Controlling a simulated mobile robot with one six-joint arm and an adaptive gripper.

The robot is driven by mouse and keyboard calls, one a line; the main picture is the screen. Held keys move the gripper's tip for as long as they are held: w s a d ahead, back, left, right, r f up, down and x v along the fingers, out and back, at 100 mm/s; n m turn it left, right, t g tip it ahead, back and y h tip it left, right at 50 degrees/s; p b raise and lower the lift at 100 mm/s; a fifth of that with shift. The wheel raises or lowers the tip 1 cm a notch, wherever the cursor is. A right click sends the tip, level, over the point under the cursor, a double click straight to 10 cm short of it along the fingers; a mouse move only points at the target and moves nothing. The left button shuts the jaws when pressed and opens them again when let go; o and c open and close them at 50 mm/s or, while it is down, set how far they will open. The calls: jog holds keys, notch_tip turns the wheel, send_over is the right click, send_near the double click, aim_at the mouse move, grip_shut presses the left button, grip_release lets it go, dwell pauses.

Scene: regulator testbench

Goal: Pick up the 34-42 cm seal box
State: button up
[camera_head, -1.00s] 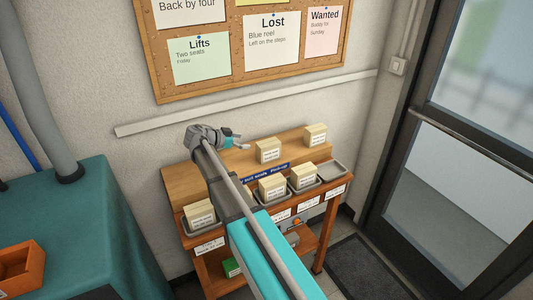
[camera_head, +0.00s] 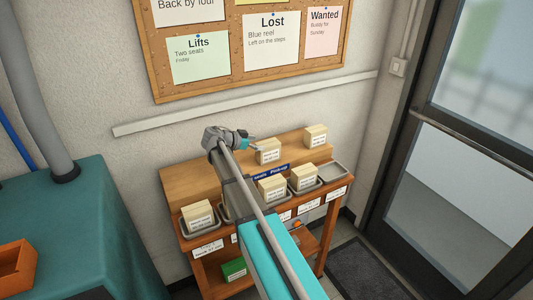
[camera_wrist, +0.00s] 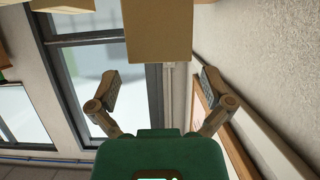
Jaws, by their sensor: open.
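Several cream labelled boxes sit on the wooden stand; their print is too small to read, so I cannot tell which is the 34-42 cm seal box. On the upper ledge are a left box (camera_head: 268,152) and a right box (camera_head: 315,137). Below, in grey trays, are a far-left box (camera_head: 197,216), a middle box (camera_head: 272,189) and a right box (camera_head: 303,178). My gripper (camera_head: 251,141) is open and empty, just left of the upper left box. In the wrist view, a plain box face (camera_wrist: 157,32) shows ahead, between and above my open fingers (camera_wrist: 158,78).
An empty grey tray (camera_head: 333,171) sits at the stand's right end. A green box (camera_head: 234,268) is on the lower shelf. The wall with a corkboard (camera_head: 155,60) is close behind. A teal-covered table (camera_head: 90,225) stands left, and a door (camera_head: 440,170) is at right.

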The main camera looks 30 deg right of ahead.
aim_at(266, 143)
jog(key=b+x, duration=0.1)
jog(key=x, duration=0.2)
jog(key=shift+d+f+b, duration=0.25)
jog(key=shift+f+b, duration=0.05)
jog(key=shift+d+f, duration=0.2)
jog(key=shift+d, duration=0.4)
jog(key=c, duration=1.1)
jog(key=shift+c, duration=0.2)
jog(key=shift+r, duration=0.15)
